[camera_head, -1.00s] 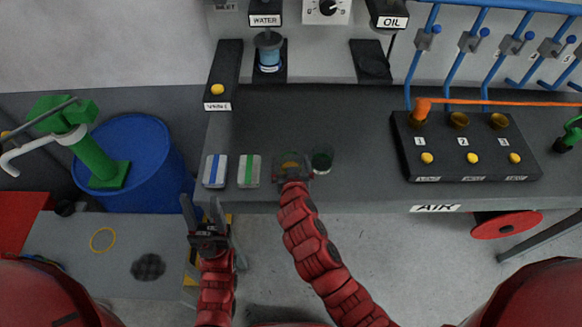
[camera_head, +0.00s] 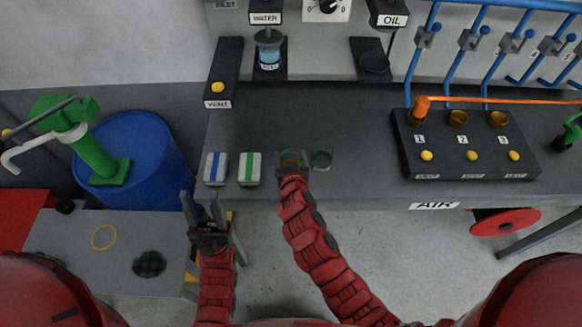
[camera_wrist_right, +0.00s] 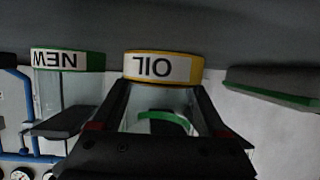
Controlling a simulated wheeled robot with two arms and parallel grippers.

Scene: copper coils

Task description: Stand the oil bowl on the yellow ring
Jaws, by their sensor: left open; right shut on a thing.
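The oil bowl (camera_head: 291,156) is a clear bowl with a yellow band, at the front of the dark bench in the head view. In the right wrist view its band and OIL label (camera_wrist_right: 163,67) appear upside down between the fingers. My right gripper (camera_head: 291,163) is shut on this bowl; I cannot tell whether the bowl touches the bench. The yellow ring (camera_head: 103,237) lies empty on the lower grey surface at the left. My left gripper (camera_head: 203,205) is open and empty, in front of the bench, right of the ring.
The NEW bowl (camera_wrist_right: 68,61), with a green band, stands close beside the oil bowl; it also shows in the head view (camera_head: 321,159). Blue-striped (camera_head: 216,168) and green-striped (camera_head: 250,168) blocks lie to the left. A blue barrel (camera_head: 140,160) stands behind the grey surface. A dark round patch (camera_head: 149,264) lies near the ring.

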